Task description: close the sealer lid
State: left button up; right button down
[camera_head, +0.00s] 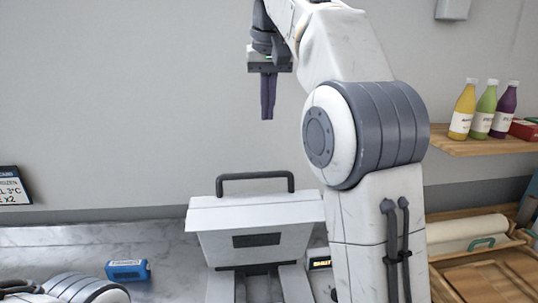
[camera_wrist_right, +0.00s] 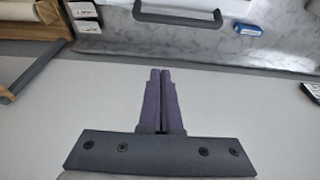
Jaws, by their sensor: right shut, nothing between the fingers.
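The sealer lid (camera_head: 218,248) is a pale panel with a dark rectangular window and a dark handle (camera_head: 255,176) along its top. It appears raised above the sealer base (camera_head: 294,284), which is cut off by the bottom edge. My right gripper (camera_head: 267,117) points down, above and clear of the handle, with its dark fingers together and empty. The right wrist view shows the shut fingers (camera_wrist_right: 160,72), with the handle (camera_wrist_right: 178,17) apart from them at the top. My left arm shows only in part at the lower left, and its gripper is not visible.
A blue labelled box (camera_head: 128,270) lies on the marble counter (camera_head: 60,250) to the left, near a dark sign (camera_head: 12,186). A wooden shelf (camera_head: 480,147) with bottles and trays with a paper roll (camera_head: 466,228) are at the right. Air around the right gripper is free.

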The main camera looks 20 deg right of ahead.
notch_tip(320, 180, down, 11)
jog(key=b, duration=0.2)
jog(key=shift+s+f+b, duration=0.2)
jog(key=shift+s+b, duration=0.1)
jog(key=shift+b, duration=0.1)
